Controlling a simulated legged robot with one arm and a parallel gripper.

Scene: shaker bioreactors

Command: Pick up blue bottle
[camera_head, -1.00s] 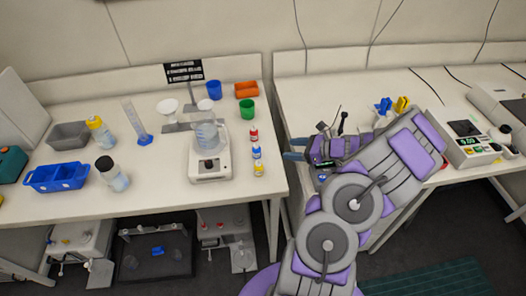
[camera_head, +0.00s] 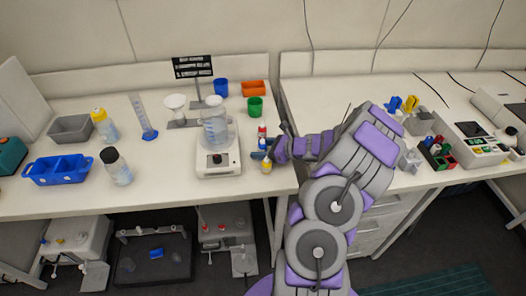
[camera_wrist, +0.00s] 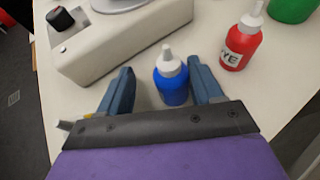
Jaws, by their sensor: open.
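The blue bottle (camera_wrist: 172,88) has a white nozzle cap and stands upright on the bench in the wrist view. My gripper (camera_wrist: 160,68) is open, with one finger on each side of it. The bottle is closer to the right finger; I cannot tell whether they touch. In the head view my gripper (camera_head: 260,151) is low over the bench among the small bottles and hides most of the blue one.
A red dye bottle (camera_wrist: 241,42) stands right of the blue one. A yellow bottle (camera_head: 266,167) stands near the bench's front edge, by my gripper. A white hotplate stirrer (camera_head: 219,157) with a beaker is close on the left. A green cup (camera_head: 255,106) is behind.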

